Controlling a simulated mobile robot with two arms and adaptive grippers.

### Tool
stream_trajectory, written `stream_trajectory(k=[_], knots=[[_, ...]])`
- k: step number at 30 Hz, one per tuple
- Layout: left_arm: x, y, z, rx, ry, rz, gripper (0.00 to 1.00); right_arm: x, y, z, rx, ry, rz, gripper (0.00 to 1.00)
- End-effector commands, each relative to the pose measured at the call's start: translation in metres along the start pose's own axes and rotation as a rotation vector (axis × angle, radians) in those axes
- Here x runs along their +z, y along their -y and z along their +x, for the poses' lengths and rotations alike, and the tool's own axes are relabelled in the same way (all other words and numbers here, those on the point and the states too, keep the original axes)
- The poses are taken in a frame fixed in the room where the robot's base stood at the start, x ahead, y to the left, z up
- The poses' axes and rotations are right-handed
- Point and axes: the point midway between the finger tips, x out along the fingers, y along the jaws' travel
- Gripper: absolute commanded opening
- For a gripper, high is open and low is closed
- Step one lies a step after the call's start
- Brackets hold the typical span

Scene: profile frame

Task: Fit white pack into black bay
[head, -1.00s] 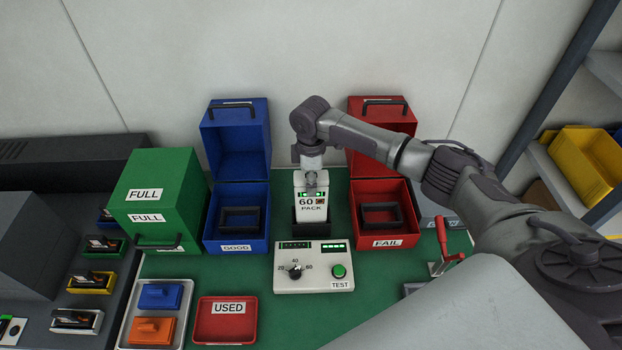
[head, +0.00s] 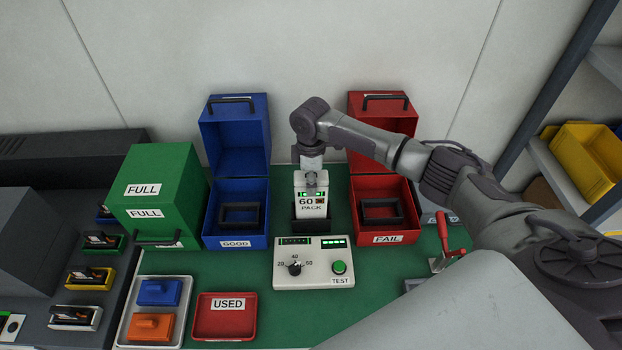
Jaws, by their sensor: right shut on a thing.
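The white pack (head: 312,208), marked "60 PACK" with lit green marks near its top, is upright behind the tester. My right gripper (head: 311,184) is shut on its upper end from above. The black bay (head: 310,226) is directly below the pack, behind the tester, and its dark front covers the pack's lower end. The pack lines up with the bay; how deep it sits cannot be seen. My left gripper is not in view.
The tester (head: 314,270) with dial and green button stands in front. An open blue GOOD box (head: 236,243) is left, an open red FAIL box (head: 388,239) right. A red USED tray (head: 225,325) and green FULL box (head: 160,190) stand further left.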

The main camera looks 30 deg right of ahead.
Motion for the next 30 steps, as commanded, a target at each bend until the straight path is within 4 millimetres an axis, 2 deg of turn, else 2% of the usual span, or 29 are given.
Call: stream_trajectory(k=[23,30], knots=[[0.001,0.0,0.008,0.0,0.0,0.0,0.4,-0.001,-0.001,0.014,0.002,-0.002,0.001,0.0],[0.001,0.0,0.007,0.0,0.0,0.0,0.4,-0.001,-0.001,0.013,0.002,-0.002,0.0,0.0]])
